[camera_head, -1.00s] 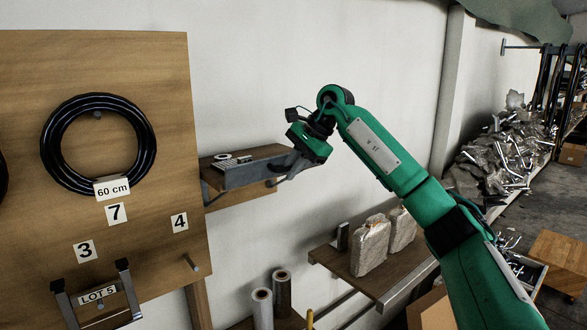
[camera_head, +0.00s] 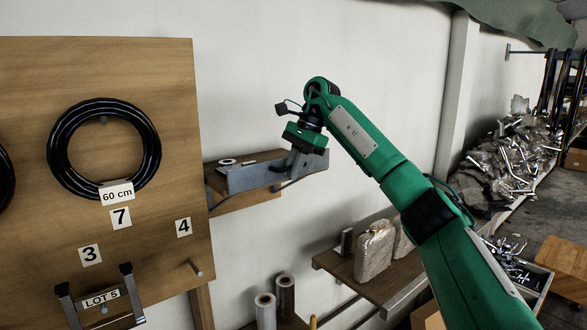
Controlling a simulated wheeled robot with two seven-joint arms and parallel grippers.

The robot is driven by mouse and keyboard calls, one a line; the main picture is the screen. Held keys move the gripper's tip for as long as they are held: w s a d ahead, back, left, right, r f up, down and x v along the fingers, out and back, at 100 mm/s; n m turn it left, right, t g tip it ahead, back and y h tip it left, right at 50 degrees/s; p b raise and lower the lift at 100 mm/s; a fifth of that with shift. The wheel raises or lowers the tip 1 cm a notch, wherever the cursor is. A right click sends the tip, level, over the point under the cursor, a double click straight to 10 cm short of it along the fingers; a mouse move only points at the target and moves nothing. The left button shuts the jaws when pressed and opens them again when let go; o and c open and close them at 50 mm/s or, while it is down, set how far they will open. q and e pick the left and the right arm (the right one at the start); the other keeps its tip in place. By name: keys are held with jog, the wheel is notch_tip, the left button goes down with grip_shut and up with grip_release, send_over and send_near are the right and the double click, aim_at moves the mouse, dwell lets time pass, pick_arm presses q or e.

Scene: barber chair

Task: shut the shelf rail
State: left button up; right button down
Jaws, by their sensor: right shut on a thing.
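The shelf (camera_head: 215,201) is a small wooden wall shelf just right of the pegboard. A grey metal rail (camera_head: 248,177) runs along its front edge. My right gripper (camera_head: 294,168) reaches in from the right and points down at the rail's right end. Its fingers are shut on the rail there, and they partly hide that end. A thin grey bar shows just below the fingers. My left gripper is not in view.
A round light item (camera_head: 227,162) lies on the shelf behind the rail. The wooden board (camera_head: 170,100) with a black hose coil (camera_head: 153,150) stands close at left. A lower shelf (camera_head: 345,269) holds wrapped packages (camera_head: 374,252). Rolls (camera_head: 285,292) stand below.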

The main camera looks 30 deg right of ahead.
jog(key=c, duration=1.8)
grip_release()
jog(key=shift+w, duration=0.1)
jog(key=shift+d+r, duration=0.15)
jog(key=shift+r, duration=0.25)
jog(key=v, duration=1.2)
jog(key=shift+d+r, duration=0.1)
jog(key=shift+r, duration=0.25)
